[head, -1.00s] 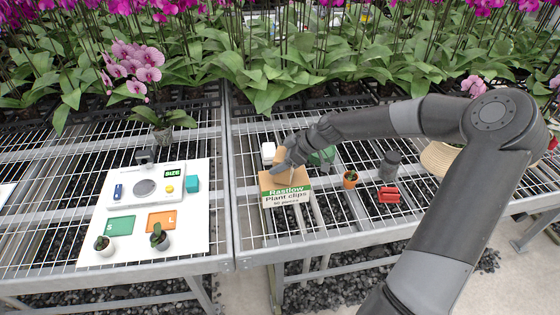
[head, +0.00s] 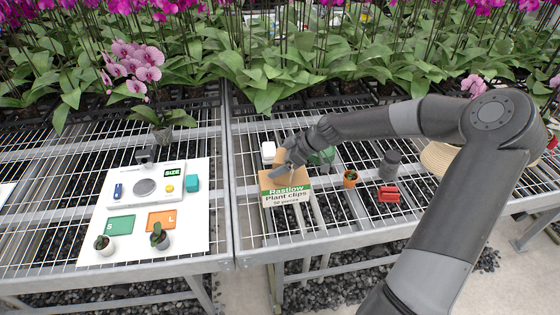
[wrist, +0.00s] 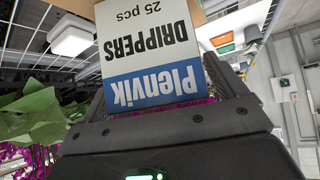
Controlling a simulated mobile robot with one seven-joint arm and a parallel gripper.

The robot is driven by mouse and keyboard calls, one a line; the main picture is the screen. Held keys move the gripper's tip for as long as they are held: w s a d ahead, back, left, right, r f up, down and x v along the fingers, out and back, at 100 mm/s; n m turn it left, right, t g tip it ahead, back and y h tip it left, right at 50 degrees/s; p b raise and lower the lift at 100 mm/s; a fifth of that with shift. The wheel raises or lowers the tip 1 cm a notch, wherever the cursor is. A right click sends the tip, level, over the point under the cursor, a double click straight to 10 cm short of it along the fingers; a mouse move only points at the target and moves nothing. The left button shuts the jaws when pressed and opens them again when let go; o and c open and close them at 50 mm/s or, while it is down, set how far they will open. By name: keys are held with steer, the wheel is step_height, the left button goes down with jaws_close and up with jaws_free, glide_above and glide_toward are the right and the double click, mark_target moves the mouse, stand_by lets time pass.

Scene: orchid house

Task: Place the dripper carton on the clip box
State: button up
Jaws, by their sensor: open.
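The dripper carton (wrist: 155,50), with a white and blue label reading Plenvik DRIPPERS 25 pcs, fills the upper middle of the wrist view, its print upside down. It lies between the dark fingers of my gripper (wrist: 165,100), which is open. In the head view my gripper (head: 289,163) is over the back of the clip box (head: 286,190), a brown box with a green and white Rastlow Plant clips label. A little of the dripper carton (head: 281,155) shows there, partly hidden by the gripper. It appears to be on the clip box, but I cannot see the contact.
A small white container (head: 268,151) and a green object (head: 324,156) stand close by. To the right are a small potted plant (head: 350,179), a dark bottle (head: 389,166) and a red object (head: 389,194). A white board with a scale (head: 145,187) lies left.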

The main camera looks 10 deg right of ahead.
steer(key=v, duration=1.1)
steer(key=s+a+f+m+g+h, duration=0.1)
steer(key=s+a+m+g+h, duration=0.3)
steer(key=s, duration=0.4)
steer(key=s+r+m+t+h, duration=0.2)
steer(key=s+r+m+t, duration=0.1)
steer(key=s+r, duration=0.4)
steer(key=s+r+m+t+h, duration=0.2)
steer(key=s+r+m, duration=0.4)
steer(key=s, duration=0.8)
steer(key=shift+s+a+r+t, duration=0.25)
steer(key=shift+s+r+t, duration=0.05)
steer(key=shift+r+t, duration=0.3)
steer(key=shift+o, duration=0.3)
